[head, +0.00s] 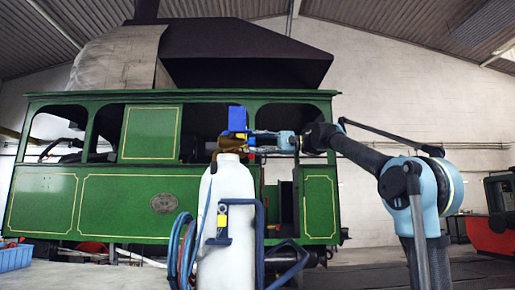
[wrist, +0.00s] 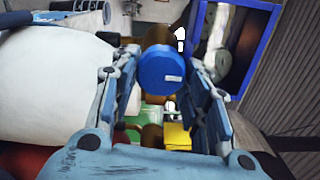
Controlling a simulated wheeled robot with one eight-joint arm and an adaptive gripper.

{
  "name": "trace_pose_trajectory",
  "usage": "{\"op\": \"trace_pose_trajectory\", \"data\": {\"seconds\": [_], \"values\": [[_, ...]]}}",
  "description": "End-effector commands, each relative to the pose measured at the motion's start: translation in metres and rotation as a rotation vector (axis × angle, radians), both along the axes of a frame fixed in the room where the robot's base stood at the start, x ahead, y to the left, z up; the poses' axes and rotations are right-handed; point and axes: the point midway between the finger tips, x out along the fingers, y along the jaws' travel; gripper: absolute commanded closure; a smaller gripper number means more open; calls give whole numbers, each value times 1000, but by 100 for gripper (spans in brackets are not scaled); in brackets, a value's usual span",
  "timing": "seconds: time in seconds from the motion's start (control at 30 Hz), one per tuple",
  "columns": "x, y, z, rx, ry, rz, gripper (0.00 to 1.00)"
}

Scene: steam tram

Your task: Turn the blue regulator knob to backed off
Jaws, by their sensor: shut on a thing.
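The blue regulator knob (wrist: 162,66) is a round blue disc with a small white label, in the middle of the wrist view. My gripper (wrist: 160,76) has one finger on each side of it and is shut on it. In the head view my gripper (head: 263,142) reaches in from the right, at the top of the white gas cylinder (head: 228,215). The knob is too small there to make out clearly. A white mark (wrist: 180,36) shows just beyond the knob in the wrist view. The finger contacts are partly hidden by the knob and fingers.
The white cylinder also fills the left of the wrist view (wrist: 50,85). A blue-framed box (wrist: 266,50) stands close at the right there. Blue hose and cart frame (head: 184,250) surround the cylinder. The green tram (head: 120,205) stands behind.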

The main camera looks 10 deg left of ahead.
Motion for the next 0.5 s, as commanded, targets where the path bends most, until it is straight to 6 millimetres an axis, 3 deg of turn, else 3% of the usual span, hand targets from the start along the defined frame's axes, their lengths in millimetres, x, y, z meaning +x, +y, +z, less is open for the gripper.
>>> {"op": "trace_pose_trajectory", "data": {"seconds": [0.03, 0.07, 0.13, 0.5], "values": [[-1, 0, -2, -5, -2, 3, 81], [-1, 0, -2, -5, -2, 3, 55], [-1, 0, -2, -4, -2, 3, 39], [0, -1, -1, -3, -1, 1, 37]]}}
